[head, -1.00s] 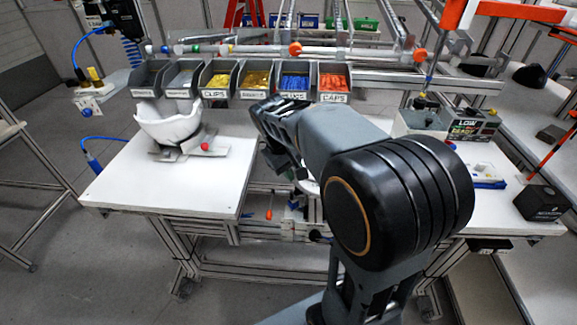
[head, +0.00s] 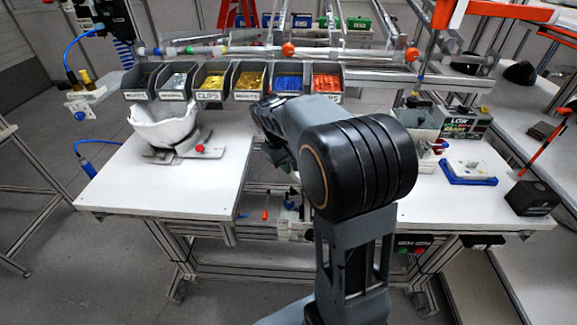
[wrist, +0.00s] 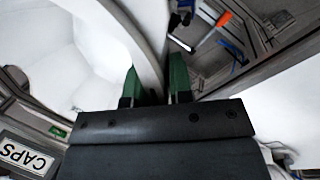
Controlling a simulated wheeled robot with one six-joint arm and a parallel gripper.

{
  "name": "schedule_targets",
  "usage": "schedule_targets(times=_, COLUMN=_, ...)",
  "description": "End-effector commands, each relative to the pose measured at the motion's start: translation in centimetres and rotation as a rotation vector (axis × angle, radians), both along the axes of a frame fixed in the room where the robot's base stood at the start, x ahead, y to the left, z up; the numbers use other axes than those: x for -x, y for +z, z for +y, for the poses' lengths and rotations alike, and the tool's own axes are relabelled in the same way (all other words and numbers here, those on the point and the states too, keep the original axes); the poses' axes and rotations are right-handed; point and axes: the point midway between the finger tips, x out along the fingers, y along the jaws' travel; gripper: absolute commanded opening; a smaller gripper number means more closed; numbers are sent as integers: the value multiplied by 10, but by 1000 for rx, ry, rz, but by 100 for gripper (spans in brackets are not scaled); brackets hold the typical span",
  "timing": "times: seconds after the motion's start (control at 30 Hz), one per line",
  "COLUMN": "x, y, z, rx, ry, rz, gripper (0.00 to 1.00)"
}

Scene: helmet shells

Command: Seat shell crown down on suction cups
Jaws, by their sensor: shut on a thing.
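In the wrist view, my gripper (wrist: 154,84) has its two green fingers shut on the wall of a white shell (wrist: 75,45). The shell's pale curved surface fills the left of that view, and its edge runs up between the fingers. In the head view my own arm hides the gripper and the held shell. A second white shell (head: 163,126) stands on the left tabletop, upon a grey flat fixture (head: 170,156) with a red knob. Its uneven rim faces up. I cannot make out any suction cups.
Part bins stand behind, including a CAPS bin (head: 327,82). The left tabletop (head: 190,190) is clear at its front. A gap with tools separates it from the right table, which holds a blue-based tray (head: 468,170) and a black box (head: 532,198).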

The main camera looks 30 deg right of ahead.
Motion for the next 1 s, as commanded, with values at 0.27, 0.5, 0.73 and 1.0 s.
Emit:
schedule_targets(times=0.27, x=-7, y=-24, z=-4, rx=1, ry=0, rz=-1, gripper=0)
schedule_targets(times=0.5, x=-7, y=-37, z=-4, rx=1, ry=0, rz=-1, gripper=0)
schedule_targets(times=0.73, x=-7, y=-42, z=-4, rx=1, ry=0, rz=-1, gripper=0)
schedule_targets(times=1.0, x=-7, y=-43, z=-4, rx=1, ry=-1, rz=-1, gripper=0)
